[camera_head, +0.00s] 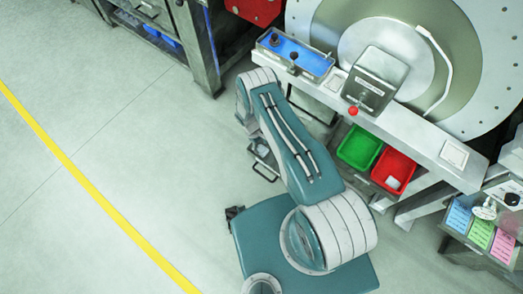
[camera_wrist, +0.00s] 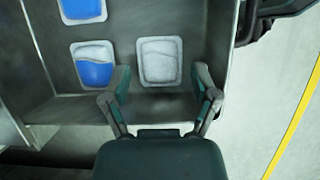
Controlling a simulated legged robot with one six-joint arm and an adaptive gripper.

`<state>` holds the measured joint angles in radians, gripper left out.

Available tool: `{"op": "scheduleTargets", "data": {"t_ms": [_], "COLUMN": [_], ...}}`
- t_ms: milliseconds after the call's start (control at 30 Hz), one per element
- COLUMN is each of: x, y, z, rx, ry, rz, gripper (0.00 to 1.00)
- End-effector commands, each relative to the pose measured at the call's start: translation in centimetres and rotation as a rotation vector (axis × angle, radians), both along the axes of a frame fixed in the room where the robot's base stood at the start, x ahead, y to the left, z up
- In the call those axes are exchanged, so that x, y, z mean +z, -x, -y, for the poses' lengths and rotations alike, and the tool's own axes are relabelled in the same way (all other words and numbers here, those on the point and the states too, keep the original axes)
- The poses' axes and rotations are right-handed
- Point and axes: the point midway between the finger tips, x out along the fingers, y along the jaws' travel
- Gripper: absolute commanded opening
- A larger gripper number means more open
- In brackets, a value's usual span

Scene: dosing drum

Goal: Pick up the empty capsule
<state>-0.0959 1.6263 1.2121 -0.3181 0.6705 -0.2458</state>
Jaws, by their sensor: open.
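The empty capsule (camera_wrist: 160,62) is a pale grey, rounded rectangular container with no blue in it. It lies on a grey metal shelf (camera_wrist: 68,110) in the wrist view. My gripper (camera_wrist: 163,76) is open, its two fingers spread to the left and right of the capsule's near end. Whether the fingers touch it or sit above it I cannot tell. A capsule partly filled with blue (camera_wrist: 95,70) lies just left of it. Another blue-filled capsule (camera_wrist: 83,11) lies farther back. In the head view my gripper cannot be made out.
The shelf has upright metal walls at its sides. In the head view, a green bin (camera_head: 359,147) and a red bin (camera_head: 394,168) with a pale item sit below the drum machine (camera_head: 400,45). A yellow floor line (camera_head: 90,187) crosses the clear floor at left.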

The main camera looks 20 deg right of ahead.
Motion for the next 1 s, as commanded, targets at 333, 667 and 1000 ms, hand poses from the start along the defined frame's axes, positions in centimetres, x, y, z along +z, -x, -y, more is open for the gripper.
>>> {"op": "scheduleTargets", "data": {"t_ms": [333, 667, 1000], "x": [-3.0, -2.9, -2.9], "y": [0.8, 0.8, 0.8], "z": [0.7, 0.7, 0.7], "rx": [0.000, 0.000, 0.000], "ry": [-0.001, 0.000, 0.000], "rz": [0.001, 0.000, 0.000], "gripper": [0.77, 0.50, 0.49]}}
